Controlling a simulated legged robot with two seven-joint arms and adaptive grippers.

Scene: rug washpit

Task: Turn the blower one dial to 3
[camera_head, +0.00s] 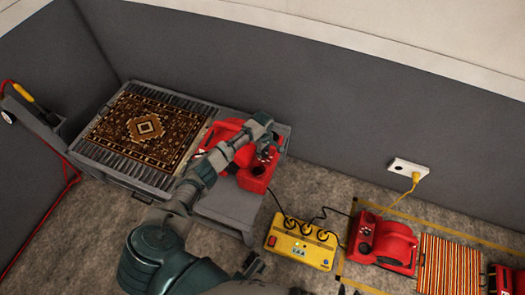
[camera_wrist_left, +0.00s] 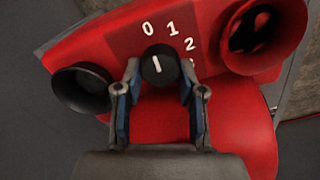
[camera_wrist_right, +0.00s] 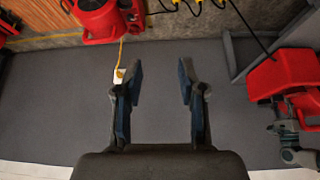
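The red blower (camera_head: 255,180) stands on the grey bench, partly hidden by my left arm. In the left wrist view its black round dial (camera_wrist_left: 158,66) has a white line pointing about at the 0. The numbers 0, 1 and 2 show; a further mark is mostly hidden by a finger. My left gripper (camera_head: 268,150) is at the blower; in the left wrist view its open fingers (camera_wrist_left: 160,88) stand either side of the dial, with a gap at the right finger. I cannot tell whether the left finger touches. My right gripper (camera_wrist_right: 158,85) is open and empty.
A patterned rug (camera_head: 148,128) lies on the bench left of the blower. On the floor are a yellow power box (camera_head: 300,245) with black cables, a second red blower (camera_head: 385,243) and a striped orange mat (camera_head: 448,265). A wall socket (camera_head: 408,170) holds a yellow plug.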

